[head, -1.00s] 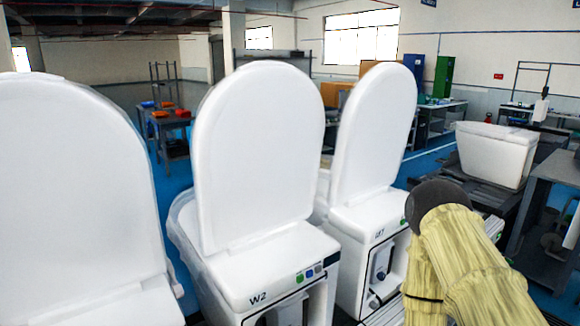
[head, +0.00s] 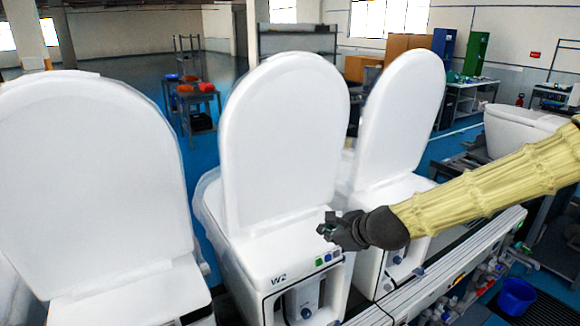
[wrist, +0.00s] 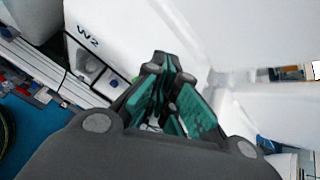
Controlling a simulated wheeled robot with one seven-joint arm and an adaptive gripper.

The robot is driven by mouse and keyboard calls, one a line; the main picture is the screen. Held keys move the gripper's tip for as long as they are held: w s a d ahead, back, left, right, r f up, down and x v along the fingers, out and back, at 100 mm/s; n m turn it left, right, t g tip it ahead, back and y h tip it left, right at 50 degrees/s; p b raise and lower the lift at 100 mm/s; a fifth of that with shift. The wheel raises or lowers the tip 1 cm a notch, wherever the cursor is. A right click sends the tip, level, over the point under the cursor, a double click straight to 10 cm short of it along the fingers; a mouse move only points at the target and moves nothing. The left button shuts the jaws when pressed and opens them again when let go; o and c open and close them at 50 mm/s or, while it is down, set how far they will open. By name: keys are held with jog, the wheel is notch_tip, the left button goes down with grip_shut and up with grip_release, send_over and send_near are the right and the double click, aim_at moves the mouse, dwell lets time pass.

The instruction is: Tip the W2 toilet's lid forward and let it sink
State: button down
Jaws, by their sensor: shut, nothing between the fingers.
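The W2 toilet (head: 262,268) stands in the middle of the head view, with its "W2" label on the near face. Its white lid (head: 284,140) stands upright. My gripper (head: 326,230) is beside the lower right edge of this lid, just above the toilet's near top. In the wrist view my gripper (wrist: 165,75) shows dark fingers with green pads, closed together with nothing between them. The W2 label side also shows in the wrist view (wrist: 78,28). I cannot tell whether the fingertips touch the toilet.
Another toilet with a raised lid (head: 405,115) stands close on the right, behind my gripper. A larger raised lid (head: 95,180) is at the left. A conveyor rail (head: 450,275) runs along the near right, with a blue bucket (head: 516,296) on the floor beyond.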

jog(key=w+r+m+t+y+p, duration=0.1)
jog(key=w+r+m+t, duration=0.15)
jog(key=r, duration=1.05)
jog(key=w+r+m+t+y, duration=0.1)
jog(key=r+m, duration=0.3)
jog(key=r, duration=0.9)
jog(key=b+x, duration=0.1)
jog(key=x, duration=0.7)
jog(key=shift+s+a, duration=0.25)
jog(key=shift+n+g, duration=0.25)
